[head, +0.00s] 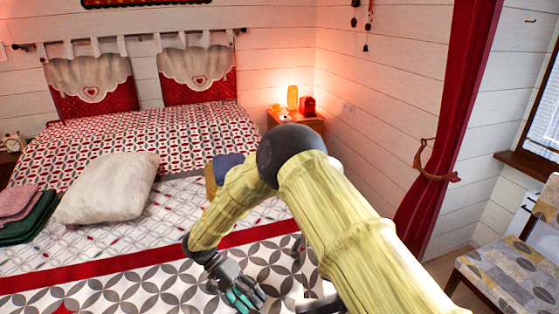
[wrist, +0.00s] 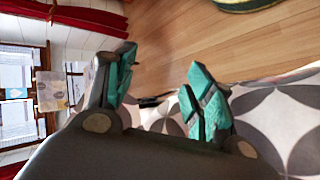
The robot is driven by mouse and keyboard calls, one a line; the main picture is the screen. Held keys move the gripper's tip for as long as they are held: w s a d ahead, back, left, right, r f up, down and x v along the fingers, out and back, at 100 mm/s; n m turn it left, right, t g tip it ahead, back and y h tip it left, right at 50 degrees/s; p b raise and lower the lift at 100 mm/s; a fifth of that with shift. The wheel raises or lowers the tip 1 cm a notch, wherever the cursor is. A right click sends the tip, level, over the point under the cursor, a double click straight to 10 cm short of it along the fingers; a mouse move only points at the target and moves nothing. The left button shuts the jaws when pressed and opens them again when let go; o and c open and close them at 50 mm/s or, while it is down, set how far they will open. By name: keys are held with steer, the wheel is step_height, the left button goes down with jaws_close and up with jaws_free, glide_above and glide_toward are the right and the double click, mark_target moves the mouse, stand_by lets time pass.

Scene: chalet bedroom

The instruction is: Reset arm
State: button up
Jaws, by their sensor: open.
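My arm reaches out over the bed (head: 110,277) in the head view and bends down at its elbow. My gripper (head: 245,299) hangs low at the bottom of that view, over the patterned bedspread. In the wrist view my gripper (wrist: 158,90) shows two teal-padded fingers spread apart, with nothing between them. Wooden floor and the bedspread's edge lie beyond the fingers. Whether the gripper touches the bedspread cannot be told.
A white pillow (head: 108,187) and folded towels (head: 27,219) lie on the bed's left. A nightstand (head: 308,123) with a lit lamp (head: 293,97) stands behind. A red curtain (head: 450,130) and a chair (head: 515,265) are at right. Open floor (wrist: 205,45) shows in the wrist view.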

steer(key=s+d+f+n+y+b, duration=0.1)
steer(key=s+d+f+y+b, duration=0.15)
steer(key=s+d+f, duration=0.45)
steer(key=s+d+f+n+y+b, duration=0.1)
steer(key=s+d+f+y, duration=0.2)
steer(key=s+f, duration=0.45)
steer(key=s+d+f+n+y+b, duration=0.1)
steer(key=s+d+f+y+b, duration=0.3)
steer(key=f, duration=0.6)
steer(key=s+d+f+t+b, duration=0.2)
steer(key=s+d+t, duration=0.3)
steer(key=s+d, duration=1)
step_height(320, 180, up, 13)
steer(key=w+d+n+p, duration=0.1)
steer(key=d+p, duration=0.1)
steer(key=p, duration=1)
steer(key=shift+w+p, duration=0.3)
steer(key=shift+w, duration=0.1)
